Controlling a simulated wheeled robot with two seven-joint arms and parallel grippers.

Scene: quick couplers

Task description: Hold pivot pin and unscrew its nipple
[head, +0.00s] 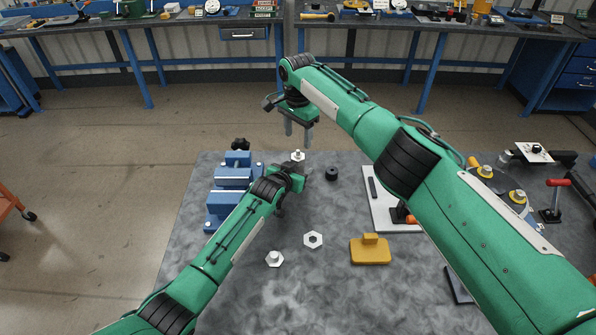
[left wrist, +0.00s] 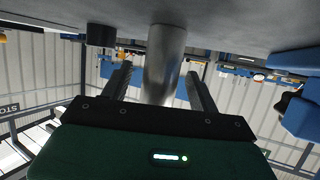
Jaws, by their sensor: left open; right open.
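The pivot pin (left wrist: 166,62) is a smooth grey metal cylinder in the left wrist view. A pale hex-shaped nipple (head: 297,156) shows at its top in the head view, and the pin below it is mostly hidden by my left gripper. My left gripper (head: 297,173) is open, with its fingers (left wrist: 160,78) on either side of the pin and gaps visible on both sides. My right gripper (head: 298,140) is open and empty, pointing down above the nipple, apart from it.
A blue vise (head: 232,180) stands left of the pin, a black cylinder (head: 332,174) to its right. A hex nut (head: 313,240), a hex fitting (head: 275,258) and a yellow block (head: 370,250) lie nearer. A white plate (head: 381,210) with a clamp is partly behind my right arm.

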